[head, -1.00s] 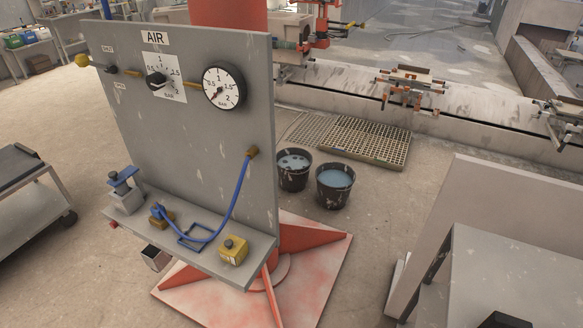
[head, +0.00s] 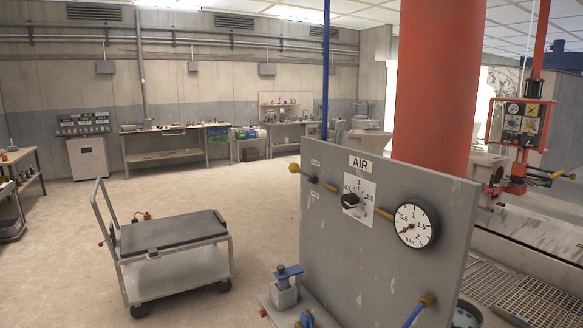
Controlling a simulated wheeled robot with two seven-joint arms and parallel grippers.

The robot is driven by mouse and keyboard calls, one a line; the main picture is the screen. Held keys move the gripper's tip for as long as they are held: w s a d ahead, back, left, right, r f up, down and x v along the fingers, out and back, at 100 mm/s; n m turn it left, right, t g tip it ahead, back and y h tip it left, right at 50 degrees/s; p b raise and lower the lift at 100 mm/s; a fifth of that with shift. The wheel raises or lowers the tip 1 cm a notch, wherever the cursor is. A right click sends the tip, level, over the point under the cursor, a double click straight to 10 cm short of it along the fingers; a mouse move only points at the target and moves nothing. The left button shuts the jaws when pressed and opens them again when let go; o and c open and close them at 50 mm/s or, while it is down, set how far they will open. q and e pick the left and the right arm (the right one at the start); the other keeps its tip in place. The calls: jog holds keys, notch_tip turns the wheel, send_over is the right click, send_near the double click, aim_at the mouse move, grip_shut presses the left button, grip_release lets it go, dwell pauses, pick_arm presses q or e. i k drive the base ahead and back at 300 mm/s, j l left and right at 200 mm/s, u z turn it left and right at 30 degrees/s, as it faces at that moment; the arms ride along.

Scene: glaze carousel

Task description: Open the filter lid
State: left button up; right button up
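I cannot make out a filter lid for certain in the head view. A grey panel marked AIR (head: 335,245) stands at the lower right, in front of a red column (head: 437,80). It carries a black dial knob (head: 350,200) and a round white gauge (head: 416,224). On the ledge at its foot, a grey block with a blue top (head: 286,287) is visible. A blue fitting (head: 307,319) beside it is cut off by the bottom edge. The rest of the ledge is out of frame. Neither of my grippers is in view.
A cart with a dark top (head: 172,232) stands on open floor left of the panel. Workbenches (head: 172,140) line the far wall. A red-framed control box (head: 520,122) hangs at the right. Floor grating (head: 530,300) lies at the lower right.

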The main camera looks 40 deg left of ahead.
aim_at(282, 272)
jog(key=u, duration=1.25)
